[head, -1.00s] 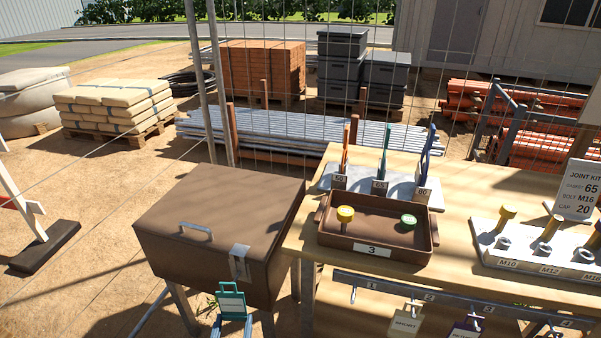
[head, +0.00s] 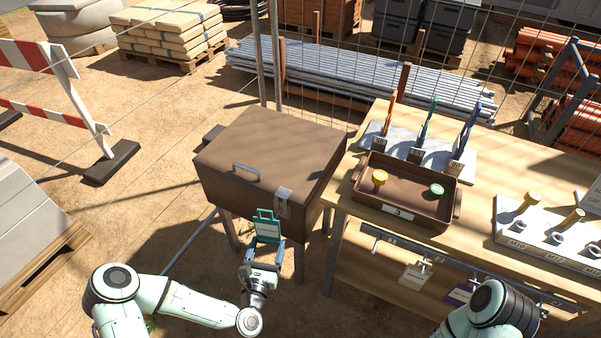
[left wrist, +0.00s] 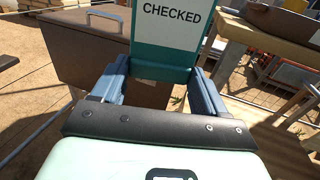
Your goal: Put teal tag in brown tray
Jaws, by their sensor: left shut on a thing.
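The teal tag (head: 267,225) has a white face, and in the left wrist view its label (left wrist: 172,30) reads CHECKED. My left gripper (head: 265,240) is shut on the tag's lower part and holds it upright in front of the brown chest. The brown tray (head: 395,210), labelled 3, sits on the wooden table to the right of the gripper. It holds a yellow-topped piece (head: 379,178) and a green round piece (head: 436,189). Part of my right arm shows at the bottom right, but its gripper is out of view.
The brown chest (head: 265,150) with a handle and latch stands left of the table (head: 345,200). A rail (head: 400,242) with hanging tags runs along the table front. A bolt board (head: 540,235) lies right of the tray.

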